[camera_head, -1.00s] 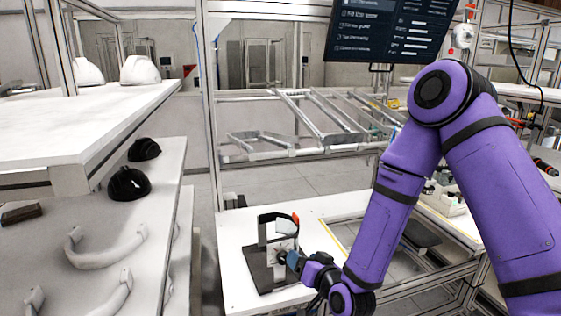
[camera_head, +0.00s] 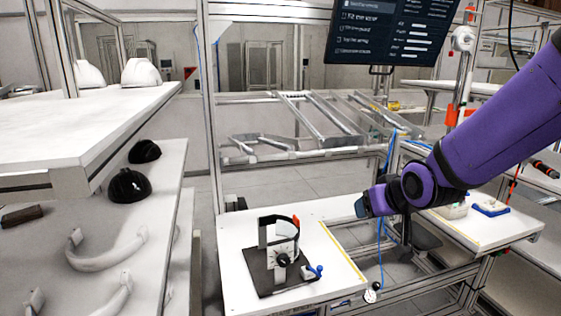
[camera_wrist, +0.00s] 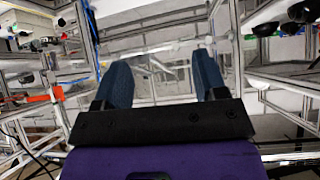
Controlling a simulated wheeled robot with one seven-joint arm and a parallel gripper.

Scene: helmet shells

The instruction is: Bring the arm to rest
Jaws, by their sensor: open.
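My gripper (camera_head: 362,206) is at the end of my purple arm, right of the white work table (camera_head: 235,232) and above its right edge. In the wrist view my gripper (camera_wrist: 162,78) shows two blue fingers spread apart with nothing between them. My gripper is apart from the fixture.
At the left, a lower shelf (camera_head: 165,200) holds black shells (camera_head: 129,185) and pale curved parts (camera_head: 105,250). White helmet shells (camera_head: 141,72) stand on the upper bench. A screen (camera_head: 390,30) hangs at the top. A metal rail frame (camera_head: 310,118) stands behind the table.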

